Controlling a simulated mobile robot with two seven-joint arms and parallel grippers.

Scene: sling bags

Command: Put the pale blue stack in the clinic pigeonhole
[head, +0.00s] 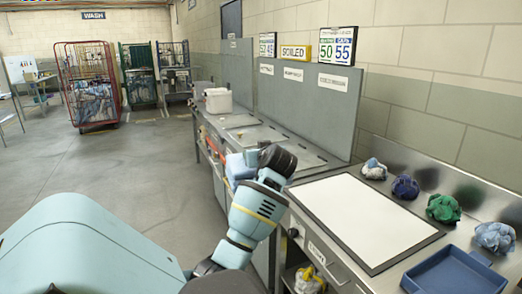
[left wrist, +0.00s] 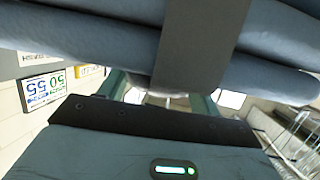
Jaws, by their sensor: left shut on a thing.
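The pale blue stack (head: 239,167) shows in the head view as a small block beside my left wrist, over the edge of the long counter. In the left wrist view the stack (left wrist: 90,45) fills the top as thick folded layers with a grey band around them. My left gripper (left wrist: 160,88) is shut on it; its fingers reach up to the stack's underside. In the head view my left arm hides most of the gripper and part of the stack. I cannot make out a pigeonhole marked clinic. My right gripper is not in view.
The steel counter (head: 486,205) holds a white board (head: 362,218), several crumpled cloths (head: 444,207) and a blue tray (head: 455,272). A grey partition (head: 308,108) stands behind the counter. A red cage cart (head: 88,85) stands far left. The floor (head: 120,165) between is clear.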

